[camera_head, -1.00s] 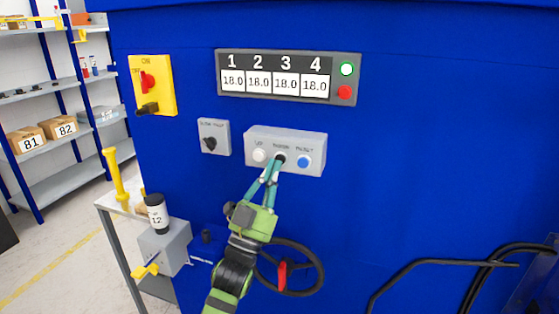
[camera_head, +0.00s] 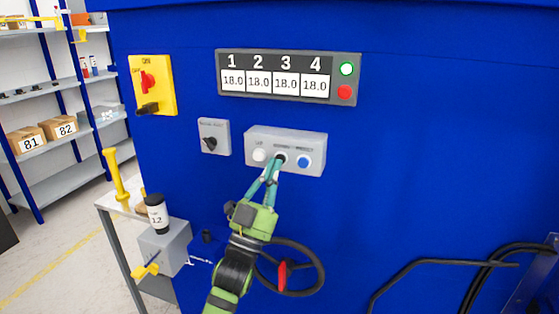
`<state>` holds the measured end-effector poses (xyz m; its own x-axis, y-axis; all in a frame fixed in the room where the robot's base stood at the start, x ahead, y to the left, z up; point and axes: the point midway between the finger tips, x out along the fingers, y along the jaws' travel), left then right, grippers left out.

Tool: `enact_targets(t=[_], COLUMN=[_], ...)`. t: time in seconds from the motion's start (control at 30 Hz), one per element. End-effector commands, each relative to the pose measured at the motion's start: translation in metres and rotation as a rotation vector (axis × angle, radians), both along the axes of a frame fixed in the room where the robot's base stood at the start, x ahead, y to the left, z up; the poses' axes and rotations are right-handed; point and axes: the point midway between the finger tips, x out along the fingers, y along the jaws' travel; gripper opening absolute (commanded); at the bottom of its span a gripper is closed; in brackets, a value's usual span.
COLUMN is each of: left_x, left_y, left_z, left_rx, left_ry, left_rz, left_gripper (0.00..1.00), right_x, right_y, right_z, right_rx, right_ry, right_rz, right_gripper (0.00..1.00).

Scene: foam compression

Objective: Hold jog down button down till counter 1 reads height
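The grey button panel (camera_head: 312,140) is on the blue machine front. It has a white button (camera_head: 259,155) at left, a dark middle button (camera_head: 280,159) and a blue button (camera_head: 305,162) at right. The labels are too small to read surely. My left gripper (camera_head: 277,166) reaches up from below with its fingertips close together at the dark button, partly covering it. I cannot tell whether the button is pressed. The counter display (camera_head: 274,85) reads 18.0 under 1, 2, 3 and 4. My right gripper is not in view.
A green light (camera_head: 347,69) is lit beside the counters, above a red one (camera_head: 344,92). A yellow switch plate (camera_head: 153,86) and a grey knob box (camera_head: 214,137) are at left. A handwheel (camera_head: 318,272) is below the panel. Shelves stand at far left.

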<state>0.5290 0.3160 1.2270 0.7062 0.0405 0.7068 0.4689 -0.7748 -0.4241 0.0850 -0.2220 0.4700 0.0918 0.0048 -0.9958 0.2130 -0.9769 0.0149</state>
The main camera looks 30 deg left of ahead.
Motion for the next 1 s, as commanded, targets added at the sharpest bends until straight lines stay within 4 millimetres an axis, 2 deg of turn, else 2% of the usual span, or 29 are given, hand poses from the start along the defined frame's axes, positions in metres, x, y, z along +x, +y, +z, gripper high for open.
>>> enact_targets(t=[1.0], left_x=[0.0111], left_y=[0.0024], left_z=[-0.0002], left_rx=[0.001], left_ry=[0.001], left_rz=[-0.001], left_gripper=[0.00], right_x=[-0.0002], right_y=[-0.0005], right_z=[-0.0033], right_rx=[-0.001], right_ry=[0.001], right_rz=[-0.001], right_gripper=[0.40])
